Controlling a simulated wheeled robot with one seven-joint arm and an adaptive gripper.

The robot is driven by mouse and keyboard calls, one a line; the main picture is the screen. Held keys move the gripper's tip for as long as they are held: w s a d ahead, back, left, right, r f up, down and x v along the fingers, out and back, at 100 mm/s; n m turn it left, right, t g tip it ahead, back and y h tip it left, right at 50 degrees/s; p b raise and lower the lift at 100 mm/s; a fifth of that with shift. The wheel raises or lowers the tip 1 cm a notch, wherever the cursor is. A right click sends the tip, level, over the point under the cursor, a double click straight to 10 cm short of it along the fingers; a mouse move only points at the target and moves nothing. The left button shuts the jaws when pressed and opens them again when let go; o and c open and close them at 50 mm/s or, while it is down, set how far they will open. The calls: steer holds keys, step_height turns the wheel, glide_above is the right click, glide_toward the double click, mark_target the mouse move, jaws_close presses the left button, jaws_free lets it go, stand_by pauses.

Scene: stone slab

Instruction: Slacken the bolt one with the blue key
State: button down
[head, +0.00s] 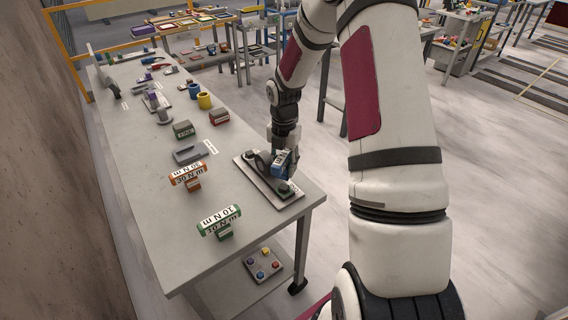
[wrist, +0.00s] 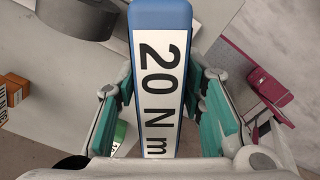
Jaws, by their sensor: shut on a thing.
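My gripper (head: 284,150) is over the near right end of the table, shut on the blue key (head: 283,164). In the wrist view the blue key (wrist: 160,12) fills the middle between teal finger pads, its white label reading "20 N m". Below it in the head view lies a grey bolt plate (head: 262,187) with a dark round part (head: 262,158) at its far end and a green-topped bolt (head: 287,188) at its near end. The key's lower end is hidden, so I cannot tell whether it touches a bolt. I cannot make out which bolt is one.
An orange "30 N m" key (head: 187,175) and a green "10 N m" key (head: 219,221) stand left of the plate. A grey tray (head: 190,153), small boxes and mugs are farther back. The near left of the grey table (head: 165,235) is clear.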

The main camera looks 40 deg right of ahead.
mark_target(284, 186)
steer(key=shift+f, duration=2.55)
steer(key=shift+f, duration=0.75)
stand_by(0.4)
steer(key=n, duration=0.3)
steer(key=shift+p, duration=0.3)
steer(key=n, duration=0.9)
steer(key=shift+r+p, duration=0.65)
steer(key=shift+r, duration=1.1)
